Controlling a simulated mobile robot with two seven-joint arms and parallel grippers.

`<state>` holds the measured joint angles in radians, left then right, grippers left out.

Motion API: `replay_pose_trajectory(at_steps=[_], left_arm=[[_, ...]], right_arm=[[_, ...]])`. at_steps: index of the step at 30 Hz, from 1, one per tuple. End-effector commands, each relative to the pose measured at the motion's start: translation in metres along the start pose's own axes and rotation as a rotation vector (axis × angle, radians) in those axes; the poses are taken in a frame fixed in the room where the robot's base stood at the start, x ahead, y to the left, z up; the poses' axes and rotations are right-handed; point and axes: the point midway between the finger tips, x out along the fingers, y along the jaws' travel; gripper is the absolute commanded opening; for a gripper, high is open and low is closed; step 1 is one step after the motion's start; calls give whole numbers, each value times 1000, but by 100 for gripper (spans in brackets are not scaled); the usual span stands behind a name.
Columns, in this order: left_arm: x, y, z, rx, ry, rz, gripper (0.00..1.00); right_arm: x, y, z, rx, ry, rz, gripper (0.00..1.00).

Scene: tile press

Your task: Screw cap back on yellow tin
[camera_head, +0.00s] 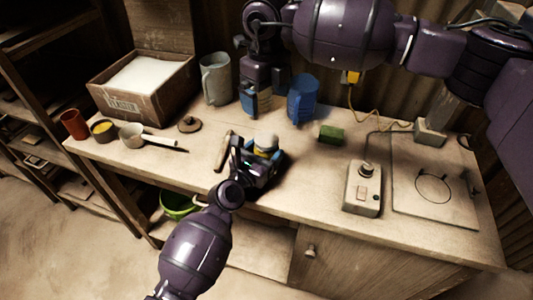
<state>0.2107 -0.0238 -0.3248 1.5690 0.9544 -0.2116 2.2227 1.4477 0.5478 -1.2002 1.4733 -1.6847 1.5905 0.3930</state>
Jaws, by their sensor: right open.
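The yellow tin (262,153) stands on the bench near its front edge, mostly hidden by my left gripper. A pale grey, rounded cap (267,141) shows at its top; I cannot tell whether it is seated or screwed down. My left gripper (262,160) reaches in from the front, low over the bench, and its dark jaws appear to be shut around the tin. My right gripper (258,103) points down behind the tin, apart from it. It is open, with nothing seen between its fingers.
A brown knobbed lid (189,124), a wooden stick (223,150) and a green block (331,133) lie nearby. A switch box (363,188) stands at right.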

Motion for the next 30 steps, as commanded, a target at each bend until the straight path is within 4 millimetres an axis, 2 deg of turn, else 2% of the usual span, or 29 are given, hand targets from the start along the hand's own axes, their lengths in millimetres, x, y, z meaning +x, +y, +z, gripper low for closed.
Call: replay_pose_trajectory(at_steps=[1, 5, 17, 20, 30], left_arm=[[0, 0, 0, 0, 0, 0, 78], [0, 0, 0, 0, 0, 0, 97], [-7, 0, 0, -1, 1, 0, 97], [-18, 0, 0, -2, 1, 1, 97], [-76, 0, 0, -1, 1, 0, 97]], right_arm=[[0, 0, 0, 0, 0, 0, 93], [0, 0, 0, 0, 0, 0, 93], [-1, 0, 0, 0, -1, -1, 93], [-3, 0, 0, 0, -2, -3, 93], [-9, 0, 0, 0, -5, -6, 93]])
